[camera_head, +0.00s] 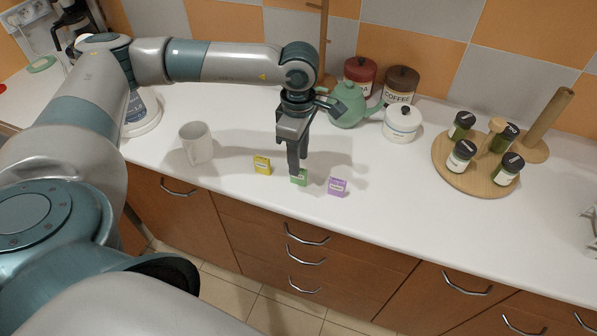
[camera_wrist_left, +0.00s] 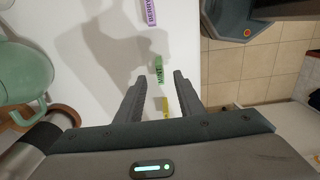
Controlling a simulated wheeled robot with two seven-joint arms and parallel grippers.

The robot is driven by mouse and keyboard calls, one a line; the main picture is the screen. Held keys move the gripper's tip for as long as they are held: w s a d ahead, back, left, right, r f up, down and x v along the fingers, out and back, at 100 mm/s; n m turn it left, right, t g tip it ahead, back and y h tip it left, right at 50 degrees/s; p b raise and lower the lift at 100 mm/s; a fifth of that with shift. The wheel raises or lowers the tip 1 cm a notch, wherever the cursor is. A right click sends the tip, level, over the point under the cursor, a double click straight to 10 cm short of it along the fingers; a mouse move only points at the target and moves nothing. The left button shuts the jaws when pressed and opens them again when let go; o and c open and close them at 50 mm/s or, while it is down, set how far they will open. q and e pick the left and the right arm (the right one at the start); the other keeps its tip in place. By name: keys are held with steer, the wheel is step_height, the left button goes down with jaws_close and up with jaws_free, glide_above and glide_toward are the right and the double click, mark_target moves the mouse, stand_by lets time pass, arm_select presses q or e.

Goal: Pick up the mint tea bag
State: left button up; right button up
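The mint tea bag (camera_head: 299,179) is a small green packet standing on the white counter, between a yellow packet (camera_head: 262,165) and a purple packet (camera_head: 337,187). My left gripper (camera_head: 295,170) points down right above and behind the mint bag and partly covers it. In the left wrist view the two fingers (camera_wrist_left: 160,77) are apart. The green bag marked MINT (camera_wrist_left: 159,69) shows in line with the gap, near the fingertips, and nothing is held. Whether a finger touches it, I cannot tell. My right gripper is not in view.
The purple BERRY packet (camera_wrist_left: 149,13) and the yellow packet (camera_wrist_left: 165,105) stand close by. A white mug (camera_head: 196,143) is at left. A green teapot (camera_head: 348,104), canisters (camera_head: 401,84) and a white pot (camera_head: 402,124) stand behind. A round spice rack (camera_head: 447,170) is at right. The counter's front edge is near.

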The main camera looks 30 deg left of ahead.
arm_select(q)
steer(key=shift+f+p, duration=0.45)
steer(key=shift+f, duration=1)
jaws_close()
